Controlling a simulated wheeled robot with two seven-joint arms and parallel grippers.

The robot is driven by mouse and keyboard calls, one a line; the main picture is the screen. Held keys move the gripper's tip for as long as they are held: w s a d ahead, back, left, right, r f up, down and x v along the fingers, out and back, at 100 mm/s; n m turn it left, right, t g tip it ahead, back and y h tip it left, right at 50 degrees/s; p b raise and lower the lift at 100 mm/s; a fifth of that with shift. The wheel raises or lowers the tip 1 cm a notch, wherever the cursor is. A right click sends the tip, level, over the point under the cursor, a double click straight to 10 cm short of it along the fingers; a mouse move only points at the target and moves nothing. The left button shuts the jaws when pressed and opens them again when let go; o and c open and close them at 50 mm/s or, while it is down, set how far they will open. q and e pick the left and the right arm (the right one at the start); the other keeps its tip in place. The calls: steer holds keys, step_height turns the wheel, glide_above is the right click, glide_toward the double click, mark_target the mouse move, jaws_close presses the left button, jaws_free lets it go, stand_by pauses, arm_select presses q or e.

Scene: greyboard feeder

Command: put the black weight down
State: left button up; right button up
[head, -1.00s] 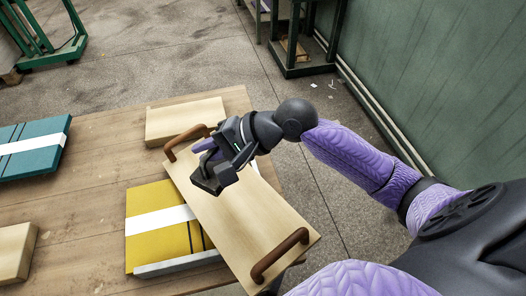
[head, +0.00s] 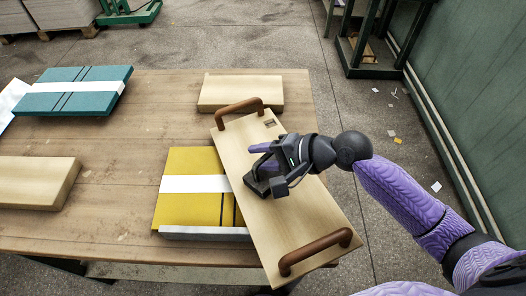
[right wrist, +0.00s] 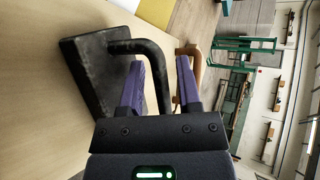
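The black weight (head: 257,188) is a dark block with a bent bar handle (right wrist: 161,82). It appears to rest on the pale wooden board (head: 297,222), near the board's left edge about midway along. In the right wrist view the block (right wrist: 88,78) lies against the wood surface. My right gripper (head: 264,160) is at the weight. Its two purple fingers (right wrist: 160,85) stand apart, one on each side of the handle, with gaps visible. My left gripper is out of view.
The board has two brown handles (head: 316,249). It overlaps a yellow stack with a white band (head: 187,184). A teal stack (head: 75,88) and pale wooden blocks (head: 240,93) (head: 32,182) lie on the table (head: 130,140). The table's middle left is clear.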

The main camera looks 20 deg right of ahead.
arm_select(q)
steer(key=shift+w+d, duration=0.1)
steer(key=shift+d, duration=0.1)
arm_select(e)
steer(key=shift+o, duration=0.3)
steer(key=shift+s+d+r, duration=0.15)
steer(key=shift+d+r, duration=0.05)
steer(key=shift+d, duration=0.05)
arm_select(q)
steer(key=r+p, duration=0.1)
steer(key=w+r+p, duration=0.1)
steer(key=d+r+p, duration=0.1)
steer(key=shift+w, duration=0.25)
arm_select(e)
steer(key=v, duration=1.1)
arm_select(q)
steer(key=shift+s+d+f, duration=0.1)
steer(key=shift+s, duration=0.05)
arm_select(e)
steer(key=shift+s+d, duration=0.1)
steer(key=shift+d, duration=0.05)
